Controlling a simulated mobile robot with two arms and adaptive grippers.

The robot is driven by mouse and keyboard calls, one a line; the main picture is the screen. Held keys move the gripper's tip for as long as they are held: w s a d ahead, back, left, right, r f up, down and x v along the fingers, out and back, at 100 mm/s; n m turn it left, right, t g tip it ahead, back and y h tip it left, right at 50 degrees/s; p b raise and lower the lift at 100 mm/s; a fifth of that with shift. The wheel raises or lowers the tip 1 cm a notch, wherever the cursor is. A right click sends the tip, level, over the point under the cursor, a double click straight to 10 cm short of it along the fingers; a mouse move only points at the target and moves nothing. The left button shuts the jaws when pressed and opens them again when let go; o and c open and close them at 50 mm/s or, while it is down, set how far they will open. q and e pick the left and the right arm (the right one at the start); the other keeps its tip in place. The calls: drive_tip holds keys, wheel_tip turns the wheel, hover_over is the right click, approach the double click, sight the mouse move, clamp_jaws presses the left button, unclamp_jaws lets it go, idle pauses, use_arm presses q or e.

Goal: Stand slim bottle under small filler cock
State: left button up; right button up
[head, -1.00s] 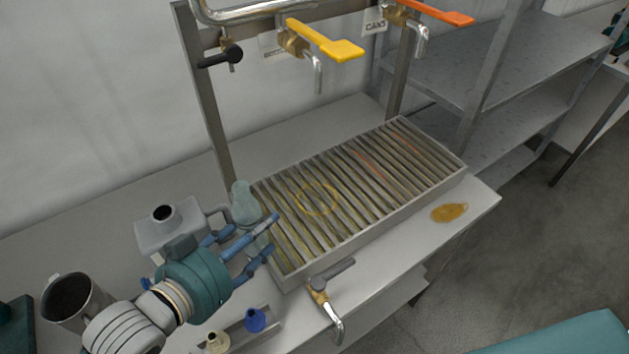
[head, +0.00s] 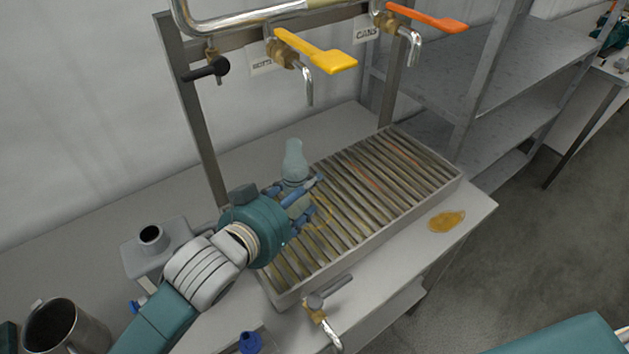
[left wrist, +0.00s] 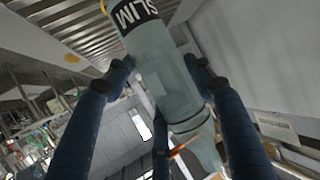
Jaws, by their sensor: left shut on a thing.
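The slim bottle (head: 294,162) is pale grey-green, with its neck up and roughly upright. My left gripper (head: 300,200) is shut around its body, over the back left part of the slatted drip tray (head: 420,180). The fingers hide its lower part, so I cannot tell if it touches the slats. In the left wrist view the bottle (left wrist: 170,85) lies between the blue fingers (left wrist: 165,100) with a dark "SLIM" label. The smallest cock on the overhead pipe, black-handled (head: 208,70), hangs at the left, above and left of the bottle in the picture. My right gripper is not in view.
A yellow-handled cock (head: 315,52) and an orange-handled cock (head: 425,18) hang further right. A grey post (head: 190,115) stands behind left. A brass tap (head: 320,315) is at the tray's front. A steel mug (head: 65,330) and an amber spill (head: 446,221) are on the bench.

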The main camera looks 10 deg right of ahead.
use_arm(q)
drive_tip(key=p+x, duration=0.1)
drive_tip(key=x, duration=0.2)
drive_tip(key=f+p+x, duration=0.1)
drive_tip(key=x, duration=0.3)
drive_tip(key=shift+s+a, duration=0.15)
drive_tip(key=shift+a, duration=0.05)
drive_tip(key=o, duration=1.1)
